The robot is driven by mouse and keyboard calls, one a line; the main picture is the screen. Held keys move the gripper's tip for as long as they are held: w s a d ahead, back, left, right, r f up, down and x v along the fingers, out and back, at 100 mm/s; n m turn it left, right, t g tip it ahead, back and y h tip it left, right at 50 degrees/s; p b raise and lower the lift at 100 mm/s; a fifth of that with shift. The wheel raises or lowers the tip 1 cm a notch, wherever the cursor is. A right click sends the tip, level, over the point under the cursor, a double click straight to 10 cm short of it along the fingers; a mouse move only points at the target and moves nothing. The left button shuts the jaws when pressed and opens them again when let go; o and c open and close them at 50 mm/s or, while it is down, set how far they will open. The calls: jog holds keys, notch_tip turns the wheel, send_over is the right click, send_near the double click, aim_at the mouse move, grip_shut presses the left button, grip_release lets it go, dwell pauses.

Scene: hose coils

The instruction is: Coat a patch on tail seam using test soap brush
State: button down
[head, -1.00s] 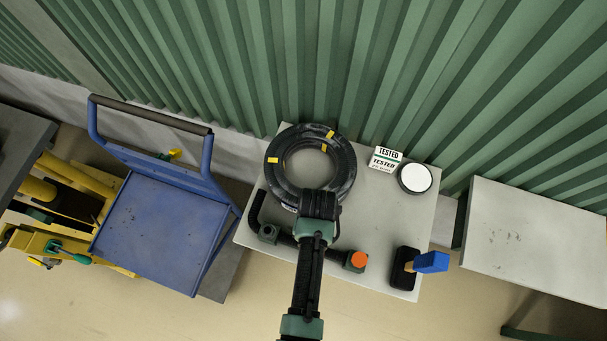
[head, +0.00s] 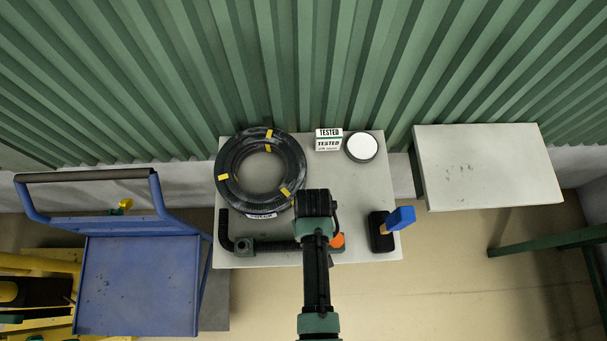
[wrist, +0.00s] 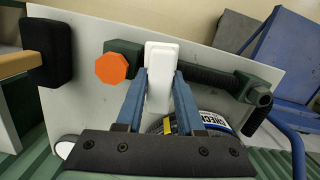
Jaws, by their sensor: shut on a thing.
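My gripper (wrist: 160,82) is shut on a white, rounded block (wrist: 160,62), held above the table in the wrist view. In the head view my wrist hides the fingertips and the block. A black coiled hose (head: 225,177) with yellow bands lies at the table's back left, left of my gripper. A black ribbed tail (head: 275,246) runs along the table's front, with a green fitting (head: 243,246) and an orange cap (head: 338,241) partly hidden by my arm. I cannot make out the seam. A black block (head: 377,235) with a blue-and-tan handle (head: 401,218) stands at front right.
The pale table (head: 365,190) has bare room right of my gripper. TESTED cards (head: 328,139) and a round white-topped tin (head: 362,147) sit at its back. A blue cart (head: 135,285) is at left, another pale table (head: 485,165) at right, and a corrugated wall (head: 300,70) behind.

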aim_at(262, 246)
jog(key=shift+d, duration=0.4)
jog(key=shift+a+f+p, duration=0.15)
jog(key=shift+a+p, duration=0.25)
jog(key=shift+a, duration=1.45)
jog(key=shift+a+f+p, duration=0.1)
jog(key=shift+a+p, duration=0.25)
jog(key=shift+a, duration=1.45)
jog(key=shift+w+a+r, duration=0.1)
jog(key=shift+w+a, duration=0.05)
jog(key=shift+a, duration=1.5)
jog(key=shift+w+a, duration=0.1)
jog(key=shift+a, duration=1.5)
jog(key=shift+r, duration=3.05)
jog(key=shift+r, duration=1.5)
